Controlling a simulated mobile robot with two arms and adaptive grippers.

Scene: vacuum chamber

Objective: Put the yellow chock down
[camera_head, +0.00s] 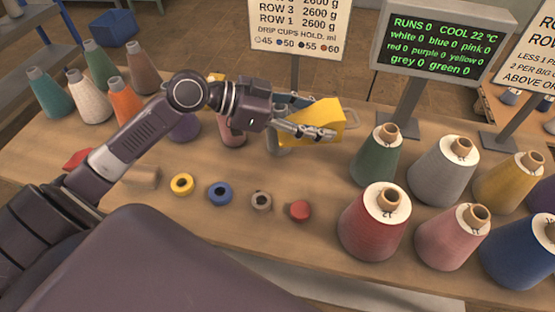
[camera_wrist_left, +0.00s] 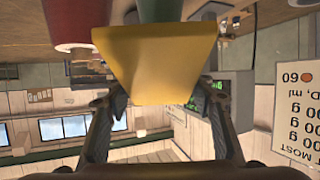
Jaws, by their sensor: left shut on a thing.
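The yellow chock (camera_head: 322,118) is a wedge-shaped block with a pale handle loop at its right end. My left gripper (camera_head: 308,130) is shut on it, near the back middle of the table (camera_head: 225,245). In the left wrist view the chock (camera_wrist_left: 155,62) fills the upper middle between the two fingers (camera_wrist_left: 160,115). Whether the chock touches the table or is held above it cannot be told for sure; it looks raised. Part of its left side is hidden by the gripper. My right gripper is not in view.
Yarn cones stand close right of the chock, the nearest being green (camera_head: 376,155), with a red cone (camera_head: 374,222) in front. More cones stand at the left, including an orange one (camera_head: 125,103). Small rings, one blue (camera_head: 220,193), lie mid-table. Signs (camera_head: 298,30) and a screen (camera_head: 440,42) stand behind.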

